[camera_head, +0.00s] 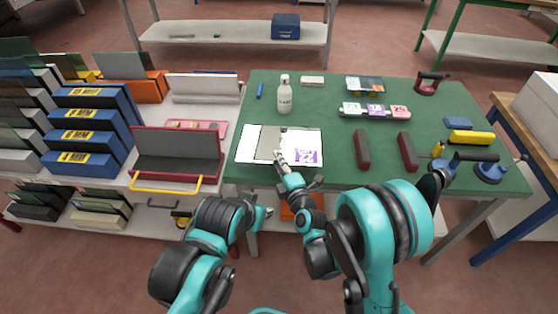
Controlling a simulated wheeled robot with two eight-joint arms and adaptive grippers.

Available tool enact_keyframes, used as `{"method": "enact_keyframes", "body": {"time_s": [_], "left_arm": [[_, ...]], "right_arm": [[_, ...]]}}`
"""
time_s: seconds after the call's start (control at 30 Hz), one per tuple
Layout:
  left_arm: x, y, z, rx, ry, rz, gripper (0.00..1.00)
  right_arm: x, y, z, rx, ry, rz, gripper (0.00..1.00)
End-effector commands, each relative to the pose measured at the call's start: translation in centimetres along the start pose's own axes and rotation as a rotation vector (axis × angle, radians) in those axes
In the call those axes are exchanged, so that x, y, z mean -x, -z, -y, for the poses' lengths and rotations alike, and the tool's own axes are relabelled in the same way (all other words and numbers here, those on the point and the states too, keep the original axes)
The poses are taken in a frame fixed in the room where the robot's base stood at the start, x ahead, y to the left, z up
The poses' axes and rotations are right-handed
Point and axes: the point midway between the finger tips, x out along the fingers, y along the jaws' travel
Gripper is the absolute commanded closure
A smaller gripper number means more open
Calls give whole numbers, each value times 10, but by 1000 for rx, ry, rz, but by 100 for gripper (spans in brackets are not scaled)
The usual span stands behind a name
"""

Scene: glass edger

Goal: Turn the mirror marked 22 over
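The mirror marked 22 (306,141) lies flat on the green table, with a purple 22 label (306,157) near its front right corner. A grey area (267,145) and a white sheet-like area (246,145) adjoin it on the left; I cannot tell where one piece ends. My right gripper (280,157) is at the front middle of these flat pieces, over or touching them. Its fingers are too small to tell open from shut. My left gripper (265,212) is low in front of the table's front edge, away from the mirror; its finger state is unclear.
A white bottle (285,98) stands behind the mirror. Two dark red blocks (362,149) lie to its right. Numbered tags (375,110) and suction lifters (489,171) are farther right. A shelf with a red rack (177,166) adjoins on the left. Green table surface (335,182) is clear in front.

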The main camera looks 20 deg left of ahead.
Motion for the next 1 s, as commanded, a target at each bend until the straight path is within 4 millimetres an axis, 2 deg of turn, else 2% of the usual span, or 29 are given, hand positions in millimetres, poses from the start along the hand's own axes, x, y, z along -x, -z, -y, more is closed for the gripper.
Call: {"method": "enact_keyframes", "body": {"time_s": [0.47, 0.57, 0.8, 1.0], "left_arm": [[0, 0, 0, 0, 0, 0, 72], [0, 0, 0, 0, 0, 0, 72], [0, 0, 0, 0, 0, 0, 72], [0, 0, 0, 0, 0, 0, 72]], "right_arm": [[0, 0, -5, -1, 1, -1, 71], [2, 1, -16, -1, 1, 0, 71], [6, 2, -59, 0, 0, 0, 71], [9, 4, -88, 0, 0, 0, 71]]}}
